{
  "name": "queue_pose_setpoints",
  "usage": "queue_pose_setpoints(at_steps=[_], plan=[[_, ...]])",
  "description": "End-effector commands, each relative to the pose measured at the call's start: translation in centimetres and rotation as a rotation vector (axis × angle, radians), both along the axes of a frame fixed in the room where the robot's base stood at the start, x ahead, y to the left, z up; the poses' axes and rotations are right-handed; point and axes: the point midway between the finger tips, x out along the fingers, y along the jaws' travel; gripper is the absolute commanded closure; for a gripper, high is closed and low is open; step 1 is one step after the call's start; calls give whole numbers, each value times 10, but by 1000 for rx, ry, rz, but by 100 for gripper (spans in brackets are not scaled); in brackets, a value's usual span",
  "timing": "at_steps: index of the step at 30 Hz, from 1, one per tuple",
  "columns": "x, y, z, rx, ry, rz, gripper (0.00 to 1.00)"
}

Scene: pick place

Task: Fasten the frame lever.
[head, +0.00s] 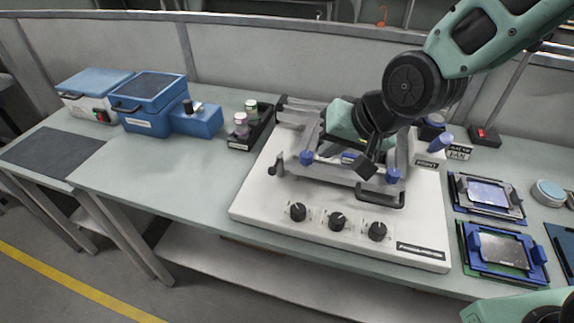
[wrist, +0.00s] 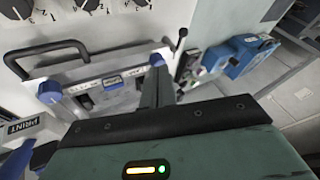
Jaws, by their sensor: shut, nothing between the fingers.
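A grey metal frame (head: 340,172) with two blue knobs sits on the white printer base (head: 240,208); the frame also shows in the wrist view (wrist: 110,85). A small black-tipped lever (head: 273,171) sticks out at the frame's left side; in the wrist view this lever (wrist: 181,40) stands beyond the right blue knob. I cannot tell whether it is fastened. My gripper (head: 367,167) is over the frame, between the blue knobs. In the wrist view its dark fingers (wrist: 156,85) are shut and empty, close to the right blue knob (wrist: 158,58). Contact cannot be told.
A black handle (head: 380,199) juts from the frame's front, with several black dials (head: 336,221) before it. A black bottle tray (head: 250,135) and blue boxes (head: 153,103) stand left. Framed pieces (head: 487,192) lie right.

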Motion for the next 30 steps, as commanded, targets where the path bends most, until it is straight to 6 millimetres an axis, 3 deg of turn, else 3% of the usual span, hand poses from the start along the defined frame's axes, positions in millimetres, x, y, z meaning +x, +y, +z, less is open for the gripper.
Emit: queue_pose_setpoints(at_steps=[8,22,30], plan=[[7,9,-20,-1,3,6,100],[41,40,-87,-3,4,4,100],[45,70,-88,-1,2,4,100]])
